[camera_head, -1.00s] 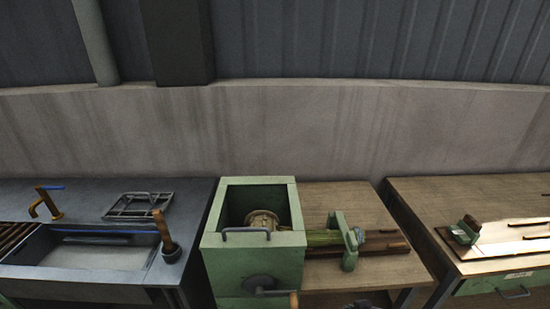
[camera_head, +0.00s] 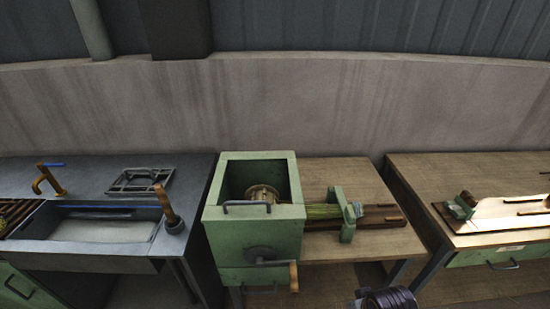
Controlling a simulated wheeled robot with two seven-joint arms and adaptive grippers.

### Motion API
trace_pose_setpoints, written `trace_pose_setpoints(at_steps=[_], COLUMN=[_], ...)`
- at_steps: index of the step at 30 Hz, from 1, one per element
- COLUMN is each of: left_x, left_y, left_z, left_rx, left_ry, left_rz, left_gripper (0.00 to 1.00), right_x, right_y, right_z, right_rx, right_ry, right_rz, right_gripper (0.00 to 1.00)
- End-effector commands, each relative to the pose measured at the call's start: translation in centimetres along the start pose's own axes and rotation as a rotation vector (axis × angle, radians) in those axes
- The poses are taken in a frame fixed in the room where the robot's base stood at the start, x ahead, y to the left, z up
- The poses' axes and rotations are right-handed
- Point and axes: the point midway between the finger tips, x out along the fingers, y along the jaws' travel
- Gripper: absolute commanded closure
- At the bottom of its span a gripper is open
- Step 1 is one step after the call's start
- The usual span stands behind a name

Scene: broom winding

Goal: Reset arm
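The green winding box (camera_head: 253,238) stands at the centre, open at the top, with a round metal part (camera_head: 262,194) inside. A crank with a wooden handle (camera_head: 294,276) hangs on its front. A bundle of green straw (camera_head: 321,212) runs from the box's right side to an upright green clamp (camera_head: 347,220) on the wooden table (camera_head: 345,171). A dark, ribbed, rounded thing (camera_head: 389,299) is cut off at the bottom edge, and I cannot tell what it is. Neither of my grippers can be made out.
At left is a grey sink bench (camera_head: 92,178) with a tap (camera_head: 46,179), a metal rack (camera_head: 141,180) and an upright wooden handle (camera_head: 165,203). At right, a second wooden table (camera_head: 440,180) bears a pale board (camera_head: 505,220). A gap separates the two tables.

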Motion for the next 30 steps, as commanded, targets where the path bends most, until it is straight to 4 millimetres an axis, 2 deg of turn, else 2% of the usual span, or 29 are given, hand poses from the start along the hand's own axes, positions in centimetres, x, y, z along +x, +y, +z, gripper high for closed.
trace_pose_setpoints(at_steps=[6,11,21,30], left_x=[0.0,0.0,0.0,0.0], left_y=[1.2,1.1,-0.5,-0.9], left_z=[0.3,-0.3,-1.7,-1.4], left_rx=[-0.005,-0.005,0.001,0.002], left_ry=[-0.004,0.002,0.019,0.015], left_rz=[0.013,0.011,-0.006,-0.010], left_gripper=[0.25,0.25,0.25,0.25], right_x=[2.7,5.7,14.3,21.3], right_y=[0.0,-0.1,-0.1,-0.1], right_z=[0.3,0.8,3.2,6.7], right_rx=[-0.002,-0.004,-0.011,-0.018], right_ry=[-0.009,-0.020,-0.046,-0.070], right_rz=[0.000,0.000,0.001,0.002], right_gripper=[1.00,1.00,1.00,1.00])
